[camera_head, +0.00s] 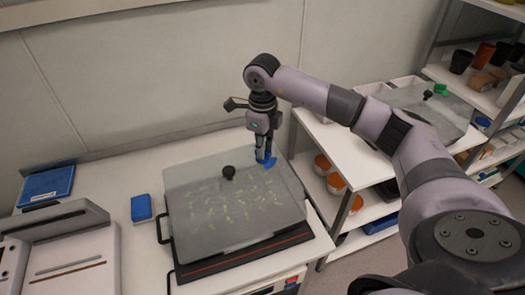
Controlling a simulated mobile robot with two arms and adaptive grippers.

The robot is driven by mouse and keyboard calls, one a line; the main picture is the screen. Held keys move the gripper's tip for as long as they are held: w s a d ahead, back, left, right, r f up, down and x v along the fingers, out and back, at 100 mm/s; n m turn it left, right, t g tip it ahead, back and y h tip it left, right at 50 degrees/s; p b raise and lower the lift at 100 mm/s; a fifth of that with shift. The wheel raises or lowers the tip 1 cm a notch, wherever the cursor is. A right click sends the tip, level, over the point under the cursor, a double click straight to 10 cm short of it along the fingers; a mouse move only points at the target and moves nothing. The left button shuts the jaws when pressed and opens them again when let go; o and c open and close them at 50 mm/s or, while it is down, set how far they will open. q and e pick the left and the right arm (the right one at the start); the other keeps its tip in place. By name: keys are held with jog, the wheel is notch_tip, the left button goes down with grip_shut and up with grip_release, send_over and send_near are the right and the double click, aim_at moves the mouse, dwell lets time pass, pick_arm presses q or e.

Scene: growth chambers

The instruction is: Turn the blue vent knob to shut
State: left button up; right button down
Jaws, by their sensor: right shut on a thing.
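The blue vent knob (266,161) sits near the back right corner of a translucent lid (200,230). The lid covers a dark-based growth tray with small green seedlings. My right gripper (263,152) points down from above and is shut on the blue knob. The fingers hide part of the knob, so I cannot tell its exact angle. My left gripper is not in view.
A black lid handle (228,172) stands close to the left of my gripper. A blue box (141,208) lies left of the tray. A grey device (60,250) fills the left front. Shelves with pots and a second lidded tray (430,105) stand at right.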

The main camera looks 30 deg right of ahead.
jog(key=shift+n, duration=0.3)
jog(key=c, duration=1.7)
grip_release()
notch_tip(320, 180, up, 12)
jog(key=shift+r, duration=0.1)
